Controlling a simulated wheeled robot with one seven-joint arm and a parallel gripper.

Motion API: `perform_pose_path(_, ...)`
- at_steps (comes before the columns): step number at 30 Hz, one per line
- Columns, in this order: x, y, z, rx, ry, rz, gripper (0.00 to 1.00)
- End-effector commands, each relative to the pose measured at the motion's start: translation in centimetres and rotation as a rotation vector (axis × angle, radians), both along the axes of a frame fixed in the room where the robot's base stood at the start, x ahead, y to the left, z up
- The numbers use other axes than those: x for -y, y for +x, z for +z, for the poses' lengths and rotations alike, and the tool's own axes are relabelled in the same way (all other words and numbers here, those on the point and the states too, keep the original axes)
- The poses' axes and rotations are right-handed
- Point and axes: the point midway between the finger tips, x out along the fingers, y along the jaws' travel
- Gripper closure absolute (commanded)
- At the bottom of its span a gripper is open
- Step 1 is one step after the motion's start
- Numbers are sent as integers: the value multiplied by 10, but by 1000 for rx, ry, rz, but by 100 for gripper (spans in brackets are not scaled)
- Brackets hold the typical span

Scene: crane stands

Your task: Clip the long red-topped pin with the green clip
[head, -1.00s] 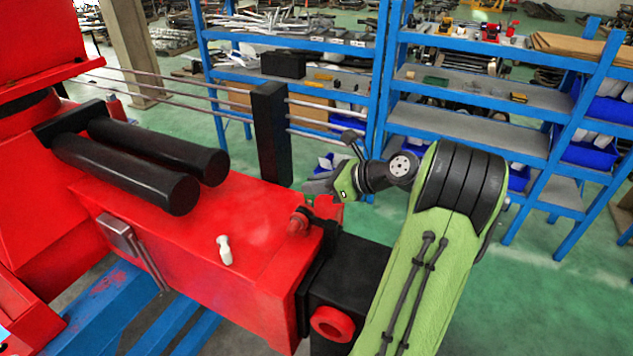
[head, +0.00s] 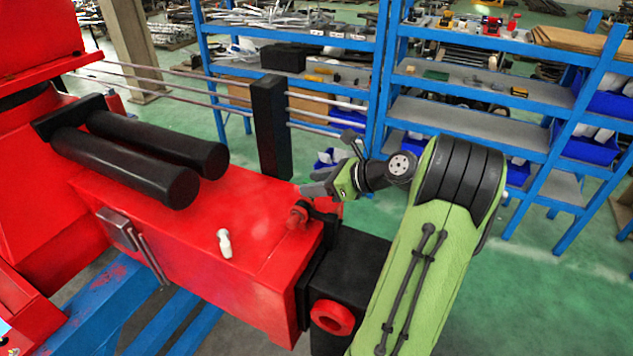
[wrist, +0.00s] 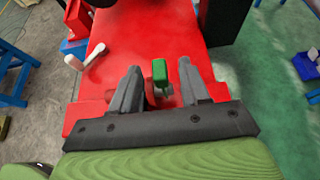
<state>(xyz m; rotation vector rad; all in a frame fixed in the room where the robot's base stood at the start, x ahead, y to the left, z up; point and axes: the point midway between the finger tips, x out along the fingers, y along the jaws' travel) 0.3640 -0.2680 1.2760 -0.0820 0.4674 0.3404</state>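My gripper (head: 318,186) hangs over the near end of the red beam in the head view. In the wrist view its two grey fingers stand apart. A small green piece, seemingly the green clip (wrist: 159,69), shows between them with a gap on each side. A red knob (head: 298,215), possibly the top of the long pin, stands at the beam's end just below the fingers. Red also shows between the fingers in the wrist view, partly hidden. I cannot tell whether the green clip touches the knob. The clip is not discernible in the head view.
A white peg (head: 224,243) stands on the red beam (head: 180,235). Two black cylinders (head: 130,160) lie farther back, and a black post (head: 270,125) rises beside the beam. Blue shelves (head: 470,95) stand behind. Green floor to the right is clear.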

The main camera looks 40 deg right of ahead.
Motion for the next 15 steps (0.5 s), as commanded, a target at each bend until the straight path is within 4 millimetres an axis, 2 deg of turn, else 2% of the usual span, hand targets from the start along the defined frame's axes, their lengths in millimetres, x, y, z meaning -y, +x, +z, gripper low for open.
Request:
perform_pose_path(8,0,0,1,0,0,0,55)
perform_pose_path(15,6,-17,13,0,0,-1,55)
